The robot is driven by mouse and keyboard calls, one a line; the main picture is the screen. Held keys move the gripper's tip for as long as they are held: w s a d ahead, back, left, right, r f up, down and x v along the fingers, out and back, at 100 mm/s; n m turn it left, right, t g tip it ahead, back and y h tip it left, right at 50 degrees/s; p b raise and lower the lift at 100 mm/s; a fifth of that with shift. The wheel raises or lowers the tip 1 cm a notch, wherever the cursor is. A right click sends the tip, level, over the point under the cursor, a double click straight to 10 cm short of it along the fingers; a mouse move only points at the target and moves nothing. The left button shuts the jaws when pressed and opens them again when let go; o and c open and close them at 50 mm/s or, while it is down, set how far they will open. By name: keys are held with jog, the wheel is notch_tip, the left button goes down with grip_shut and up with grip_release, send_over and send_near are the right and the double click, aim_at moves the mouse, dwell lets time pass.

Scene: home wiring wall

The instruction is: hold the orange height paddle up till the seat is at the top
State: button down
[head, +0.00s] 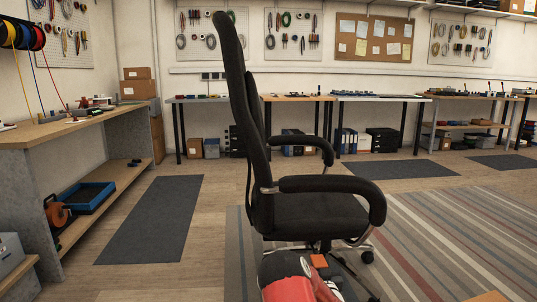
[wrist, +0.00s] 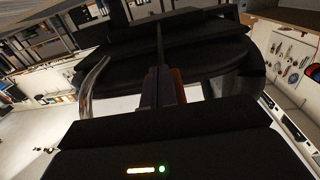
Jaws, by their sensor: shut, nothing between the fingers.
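The black office chair (head: 315,214) stands side-on in the head view, its backrest at left and its armrests above the seat. The orange paddle (head: 318,260) shows just below the seat, beside my red and white arm. In the wrist view my gripper (wrist: 160,70) is shut and empty, its dark fingers pointing in beneath the dark chair parts. A thin orange strip of the paddle (wrist: 178,86) shows right behind the fingers. I cannot tell whether they touch it. In the head view my fingertips are hidden.
The chair stands on a striped rug (head: 450,232). A workbench (head: 60,132) with a lower shelf and a blue tray (head: 85,199) is at left. A dark mat (head: 155,220) lies on open floor between them. More benches (head: 375,97) line the back wall.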

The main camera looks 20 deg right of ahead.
jog(key=shift+r+p, duration=2)
jog(key=shift+r, duration=2.55)
jog(key=shift+f+b, duration=3.7)
jog(key=shift+b, duration=0.05)
jog(key=shift+f+b, duration=0.4)
jog(key=shift+f, duration=0.6)
jog(key=v, duration=1)
jog(key=shift+r, duration=0.1)
